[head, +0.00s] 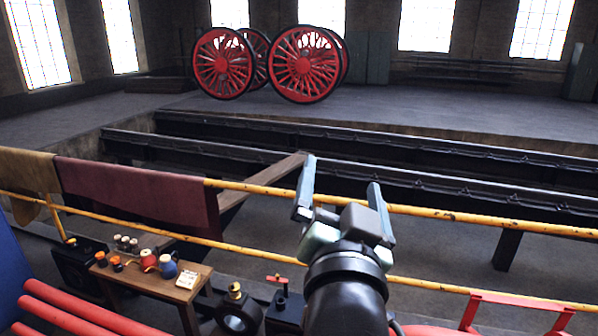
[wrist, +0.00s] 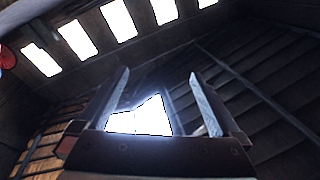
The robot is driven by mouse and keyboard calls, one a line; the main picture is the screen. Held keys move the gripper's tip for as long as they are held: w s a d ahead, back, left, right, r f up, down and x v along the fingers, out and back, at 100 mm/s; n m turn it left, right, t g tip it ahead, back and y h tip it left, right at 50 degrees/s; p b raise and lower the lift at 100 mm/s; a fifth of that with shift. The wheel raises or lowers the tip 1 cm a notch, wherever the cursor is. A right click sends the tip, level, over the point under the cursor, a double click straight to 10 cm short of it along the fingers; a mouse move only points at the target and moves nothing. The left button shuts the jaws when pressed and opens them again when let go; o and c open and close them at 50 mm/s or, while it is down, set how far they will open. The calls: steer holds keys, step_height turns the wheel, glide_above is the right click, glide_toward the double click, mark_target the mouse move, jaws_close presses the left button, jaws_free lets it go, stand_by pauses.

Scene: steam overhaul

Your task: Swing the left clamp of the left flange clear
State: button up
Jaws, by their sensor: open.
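My gripper (head: 342,172) is raised in the middle of the head view, its two fingers spread apart with nothing between them. In the wrist view the open fingers (wrist: 159,75) point up toward the walls, roof and bright windows. I cannot make out the left flange or its left clamp in either view. A black round fitting with a brass-coloured knob (head: 236,316) sits low in the head view, left of my arm. A dark block with a red handle (head: 283,304) stands beside it. Neither is touched by my gripper.
A yellow railing (head: 470,216) crosses behind my gripper, with a maroon cloth (head: 135,194) over it. A small wooden table (head: 150,283) holds spools and small parts at lower left. Red pipes (head: 75,312) lie in front. Red wheels (head: 303,65) stand far back beyond the pit.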

steer(key=s+a+r+n+t+y, duration=0.1)
steer(key=s+a+r+n+t, duration=0.1)
steer(key=s+r, duration=0.5)
steer(key=s+a+r+n+t+y, duration=0.1)
steer(key=s+a+r+n+t, duration=0.2)
steer(key=s+r, duration=0.4)
step_height(320, 180, up, 5)
steer(key=n+t, duration=0.1)
steer(key=t, duration=0.1)
steer(key=shift+s+a+r+t+b, duration=0.2)
steer(key=shift+s+t+b, duration=0.1)
steer(key=shift+t, duration=0.1)
